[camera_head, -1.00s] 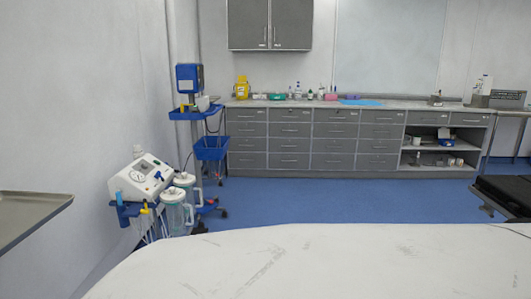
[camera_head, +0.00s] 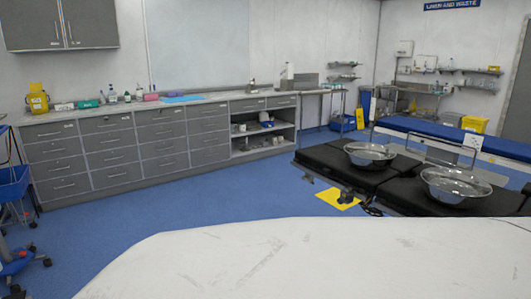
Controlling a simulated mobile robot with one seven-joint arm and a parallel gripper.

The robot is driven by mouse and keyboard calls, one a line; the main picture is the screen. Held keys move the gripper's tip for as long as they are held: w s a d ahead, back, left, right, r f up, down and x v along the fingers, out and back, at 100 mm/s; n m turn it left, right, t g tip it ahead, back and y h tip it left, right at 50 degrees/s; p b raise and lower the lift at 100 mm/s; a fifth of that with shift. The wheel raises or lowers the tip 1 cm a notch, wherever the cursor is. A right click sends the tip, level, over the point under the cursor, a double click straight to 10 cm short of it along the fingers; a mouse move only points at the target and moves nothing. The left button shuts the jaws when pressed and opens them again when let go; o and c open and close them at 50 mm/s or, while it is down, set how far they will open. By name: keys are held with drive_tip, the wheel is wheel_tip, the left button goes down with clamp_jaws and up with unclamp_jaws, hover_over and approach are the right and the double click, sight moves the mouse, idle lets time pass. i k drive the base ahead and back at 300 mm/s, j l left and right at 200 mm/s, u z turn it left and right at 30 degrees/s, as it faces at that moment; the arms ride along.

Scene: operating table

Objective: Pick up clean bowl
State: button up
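Two shiny metal bowls stand on a black padded operating table (camera_head: 325,160) at the right in the head view. The farther bowl (camera_head: 369,155) is on the left pad and the nearer bowl (camera_head: 455,186) is on the right pad. Both look alike, upright and open at the top. I cannot tell from here which one is clean. My gripper is not in view.
A white surface (camera_head: 290,262) fills the foreground and is probably my own body. Grey drawer cabinets (camera_head: 125,150) line the back wall. A blue-topped bed (camera_head: 460,138) stands behind the operating table. Blue floor (camera_head: 215,205) is clear between the cabinets and me.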

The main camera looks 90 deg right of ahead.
sight(363, 155)
drive_tip(key=z, duration=3.55)
drive_tip(key=i+j+z, duration=0.25)
drive_tip(key=z, duration=0.15)
drive_tip(key=i+j+z, duration=0.15)
drive_tip(key=j+z, duration=0.2)
drive_tip(key=i+j+z, duration=0.1)
drive_tip(key=j, duration=0.25)
drive_tip(key=i+j+z, duration=0.1)
drive_tip(key=j, duration=0.2)
drive_tip(key=i+j+z, duration=0.1)
drive_tip(key=j, duration=0.3)
drive_tip(key=i+j, duration=0.15)
drive_tip(key=j, duration=0.25)
drive_tip(key=i+j, duration=0.1)
drive_tip(key=j, duration=0.3)
drive_tip(key=i+j, duration=0.15)
drive_tip(key=j, duration=0.25)
drive_tip(key=i+j+z, duration=0.1)
drive_tip(key=j, duration=0.3)
drive_tip(key=i+j, duration=0.15)
drive_tip(key=j, duration=0.3)
